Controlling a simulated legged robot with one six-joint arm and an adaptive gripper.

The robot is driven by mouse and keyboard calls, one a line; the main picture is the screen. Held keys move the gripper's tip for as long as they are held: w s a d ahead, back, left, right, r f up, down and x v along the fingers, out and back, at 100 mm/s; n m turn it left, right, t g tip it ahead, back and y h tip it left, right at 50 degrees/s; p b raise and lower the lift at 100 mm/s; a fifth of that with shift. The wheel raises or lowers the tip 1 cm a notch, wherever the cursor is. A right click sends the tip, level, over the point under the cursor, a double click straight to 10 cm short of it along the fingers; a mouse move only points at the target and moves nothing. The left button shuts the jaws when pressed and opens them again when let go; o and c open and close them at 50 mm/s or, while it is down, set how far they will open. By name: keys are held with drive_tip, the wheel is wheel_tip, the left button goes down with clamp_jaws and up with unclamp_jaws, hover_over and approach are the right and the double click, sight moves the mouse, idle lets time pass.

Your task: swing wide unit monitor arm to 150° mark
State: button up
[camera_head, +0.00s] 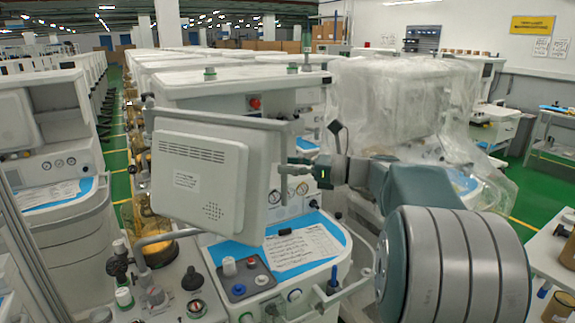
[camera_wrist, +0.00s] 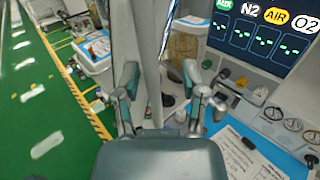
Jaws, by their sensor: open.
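The light grey monitor (camera_head: 198,170) shows its vented back in the head view, tilted, over the front of the wide unit (camera_head: 225,88). A grey bar (camera_head: 215,119) runs above it, apparently the monitor arm. My gripper (camera_head: 292,160) is at the monitor's right side, reaching in from the right. In the wrist view my gripper (camera_wrist: 162,80) is open, with one finger on each side of a pale upright edge (camera_wrist: 150,50), apparently the monitor's side. I cannot tell whether either finger touches it. I see no 150° mark.
A gas display (camera_wrist: 265,30) and gauges (camera_wrist: 293,125) are close on the right in the wrist view. A paper sheet (camera_head: 300,247) lies on the blue worktop. A plastic-wrapped unit (camera_head: 390,105) stands behind my arm. A green aisle (camera_wrist: 35,110) is open at left.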

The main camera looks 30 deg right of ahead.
drive_tip(key=shift+w+a, duration=0.15)
drive_tip(key=shift+a, duration=0.8)
drive_tip(key=shift+c, duration=0.4)
drive_tip(key=c, duration=0.5)
drive_tip(key=shift+d, duration=0.35)
clamp_jaws()
drive_tip(key=shift+a, duration=0.1)
